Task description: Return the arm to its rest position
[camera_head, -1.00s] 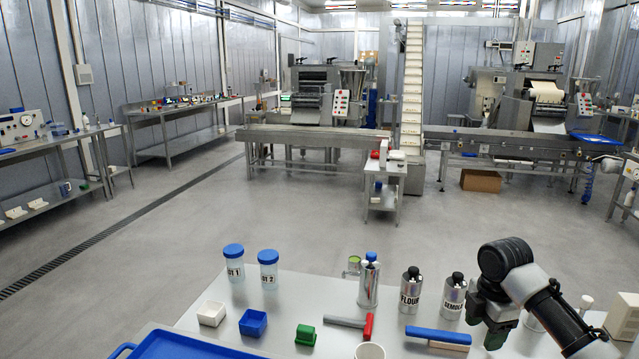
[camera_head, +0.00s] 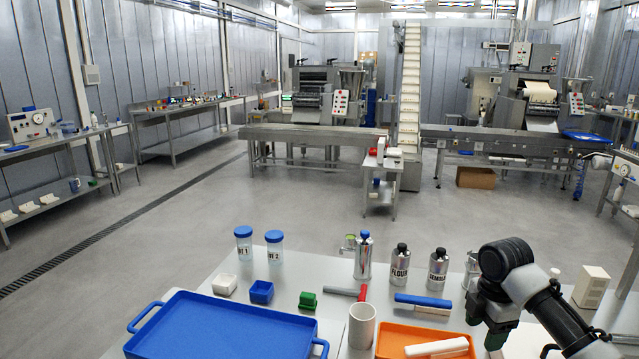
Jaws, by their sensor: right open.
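My right arm comes in from the lower right of the head view, bent at a black joint. Its gripper (camera_head: 494,338) points down over the right part of the near table, just right of the orange tray (camera_head: 391,343). The gripper is open, and I see nothing held in it. Its fingertips show only in part, dark against the table. My left arm and gripper are not in the view.
Open floor (camera_head: 250,200) lies beyond.

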